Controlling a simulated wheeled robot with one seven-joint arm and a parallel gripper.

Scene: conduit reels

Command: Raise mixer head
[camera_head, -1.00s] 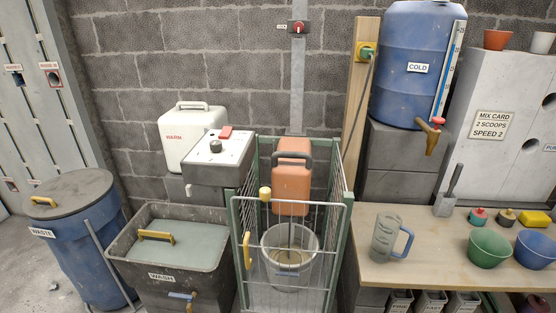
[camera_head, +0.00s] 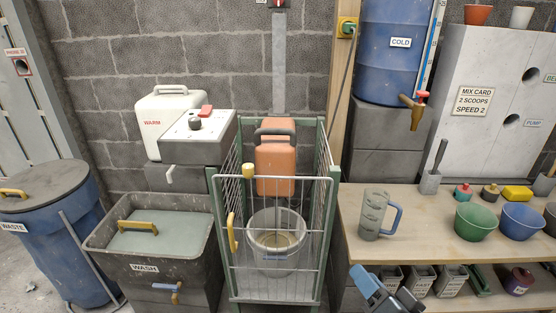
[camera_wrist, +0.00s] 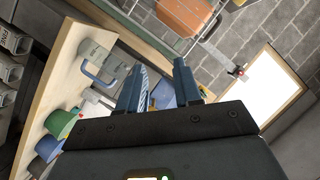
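The orange mixer head (camera_head: 276,168) with its dark handle (camera_head: 275,134) sits on a grey post inside a green-framed wire cage (camera_head: 331,200). Its shaft runs down into a clear bucket (camera_head: 255,232) below. The cage's front gate (camera_head: 290,290) stands across the opening and looks shut. My gripper (camera_head: 388,290) is at the bottom edge of the head view, right of the cage and in front of the bench. In the wrist view my gripper (camera_wrist: 160,88) has its two blue-grey fingers apart with nothing between them. The mixer head (camera_wrist: 188,12) shows at the top there.
The wooden bench (camera_head: 420,222) on the right carries a clear jug (camera_head: 374,214), a green bowl (camera_head: 474,222) and a blue bowl (camera_head: 522,219). A wash tub (camera_head: 190,250) stands left of the cage.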

